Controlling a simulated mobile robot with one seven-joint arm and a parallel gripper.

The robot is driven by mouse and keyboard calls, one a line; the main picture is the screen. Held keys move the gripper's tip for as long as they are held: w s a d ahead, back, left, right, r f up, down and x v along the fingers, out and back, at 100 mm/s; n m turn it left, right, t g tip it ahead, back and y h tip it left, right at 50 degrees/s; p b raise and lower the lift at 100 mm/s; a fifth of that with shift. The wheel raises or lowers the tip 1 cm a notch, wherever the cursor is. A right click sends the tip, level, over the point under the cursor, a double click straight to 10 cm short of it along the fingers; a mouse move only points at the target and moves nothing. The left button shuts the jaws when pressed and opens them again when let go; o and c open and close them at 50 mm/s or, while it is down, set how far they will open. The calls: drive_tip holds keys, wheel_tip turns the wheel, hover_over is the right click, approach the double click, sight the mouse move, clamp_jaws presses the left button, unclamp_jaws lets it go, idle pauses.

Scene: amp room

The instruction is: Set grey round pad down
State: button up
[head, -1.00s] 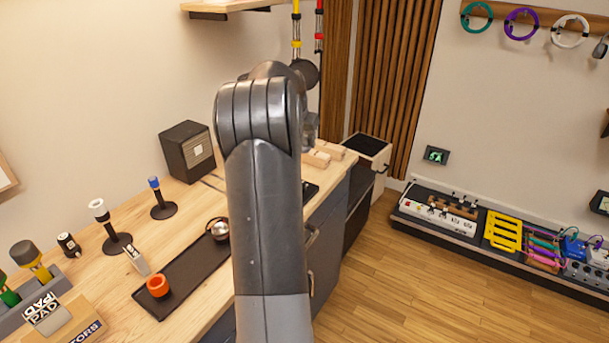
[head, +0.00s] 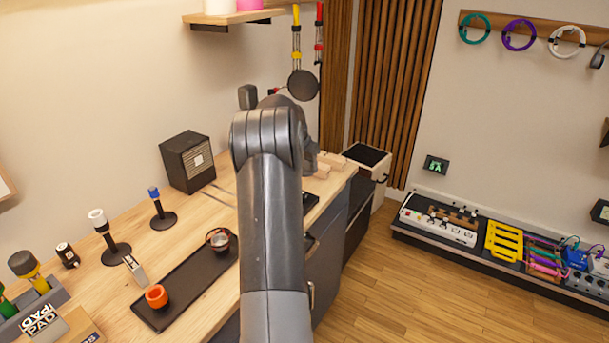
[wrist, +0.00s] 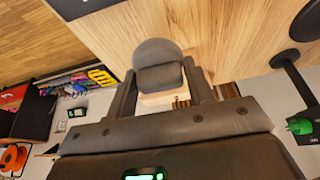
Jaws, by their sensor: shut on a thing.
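The grey round pad (wrist: 158,52) shows in the wrist view between the two fingers of my gripper (wrist: 160,82). The gripper is shut on it, with the rounded side pointing away from the palm. A pale wooden surface shows beyond the pad; I cannot tell whether the pad touches it. In the head view my arm hides most of the gripper area, and I cannot clearly make out the held pad there.
Wooden blocks (head: 330,162) lie beyond my arm. A dark disc (head: 303,85) hangs at the wall.

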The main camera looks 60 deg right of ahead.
drive_tip(key=shift+w+f, duration=0.25)
drive_tip(key=shift+f, duration=1.85)
drive_tip(key=shift+f, duration=0.15)
drive_tip(key=o, duration=1)
drive_tip(key=shift+r, duration=0.4)
drive_tip(key=v, duration=1.1)
drive_tip(key=shift+a+r, duration=0.2)
drive_tip(key=shift+a, duration=0.05)
drive_tip(key=shift+a, duration=0.1)
